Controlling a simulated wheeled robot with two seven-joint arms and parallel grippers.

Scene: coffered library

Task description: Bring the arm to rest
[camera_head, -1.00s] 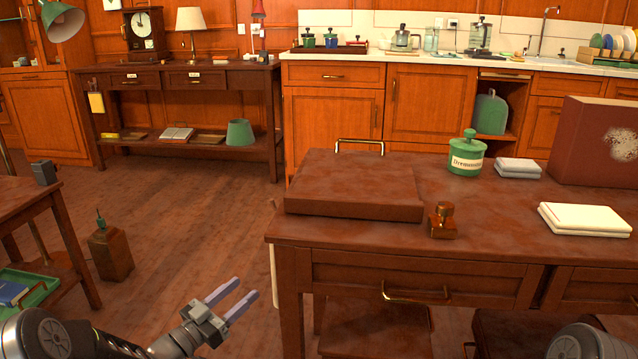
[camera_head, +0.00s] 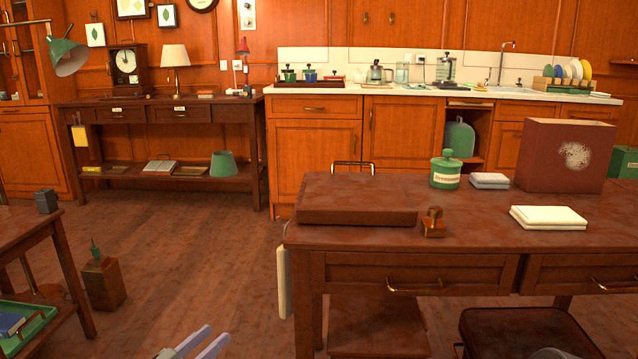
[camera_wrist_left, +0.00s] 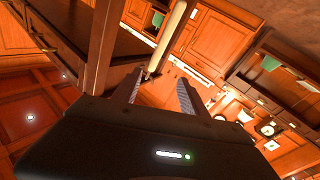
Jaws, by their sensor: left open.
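My left gripper (camera_head: 196,344) shows at the bottom edge of the head view, left of the near desk. Its two pale fingers are apart with nothing between them, and its arm is out of the frame. In the left wrist view my left gripper (camera_wrist_left: 160,90) also shows open and empty, with the room tilted behind it. A small grey rounded piece at the bottom right of the head view may be part of my right arm; the right gripper is not visible.
The near desk (camera_head: 470,257) fills the right, with a flat brown case (camera_head: 357,201), a stamp (camera_head: 433,222) and a green jar (camera_head: 445,170) on it. A stool (camera_head: 530,335) stands below. A side table (camera_head: 30,240) is at left. Open floor (camera_head: 190,250) lies between them.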

